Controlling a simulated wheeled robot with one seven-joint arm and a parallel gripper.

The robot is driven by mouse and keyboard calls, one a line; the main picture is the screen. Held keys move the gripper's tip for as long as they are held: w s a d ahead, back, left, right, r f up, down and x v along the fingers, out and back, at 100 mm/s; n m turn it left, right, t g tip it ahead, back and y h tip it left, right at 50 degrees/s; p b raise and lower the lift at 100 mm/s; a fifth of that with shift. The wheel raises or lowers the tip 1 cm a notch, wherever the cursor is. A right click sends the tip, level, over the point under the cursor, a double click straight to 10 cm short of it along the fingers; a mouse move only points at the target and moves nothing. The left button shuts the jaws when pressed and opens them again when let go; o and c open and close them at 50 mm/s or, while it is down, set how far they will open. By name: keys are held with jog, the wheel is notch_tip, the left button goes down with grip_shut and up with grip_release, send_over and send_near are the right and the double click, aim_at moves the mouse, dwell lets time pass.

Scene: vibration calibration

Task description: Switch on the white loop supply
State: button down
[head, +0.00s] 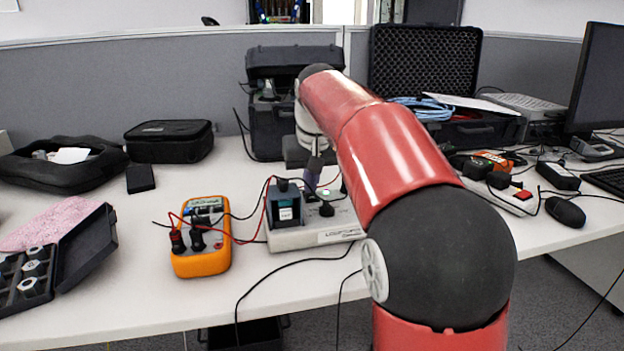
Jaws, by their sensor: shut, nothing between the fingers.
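The white loop supply (285,239) is a low white box with a printed label on its front, standing on the table in the middle of the head view. A dark module with a small screen sits on its left part, and a black knob and cables show on its top. My arm reaches over from the right and hides the supply's right end. My gripper (315,168) is shut and empty, just above and behind the supply, pointing down. I cannot make out the supply's switch or its position.
An orange multimeter (202,238) with red and black leads stands left of the supply. An open case of weights (58,262) lies at the far left. A black case (265,130) stands behind. A white power strip (505,196) with a red switch lies right.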

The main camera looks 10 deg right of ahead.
jog(key=shift+r, duration=0.1)
jog(key=p+v, duration=0.2)
jog(key=v, duration=0.1)
jog(key=p+v, duration=0.2)
jog(key=shift+w+r, duration=0.15)
jog(key=shift+w, duration=0.25)
notch_tip(320, 180, up, 8)
send_over(312, 198)
jog(key=s, duration=0.4)
jog(key=shift+s+f+b, duration=0.15)
jog(key=shift+f+b, duration=0.1)
jog(key=shift+b, duration=0.15)
jog(key=s+f+t, duration=0.2)
jog(key=s+f, duration=1.9)
jog(key=s, duration=0.3)
jog(key=shift+f, duration=0.35)
jog(key=c, duration=2.1)
grip_release()
jog(key=shift+d, duration=0.1)
jog(key=shift+c, duration=0.2)
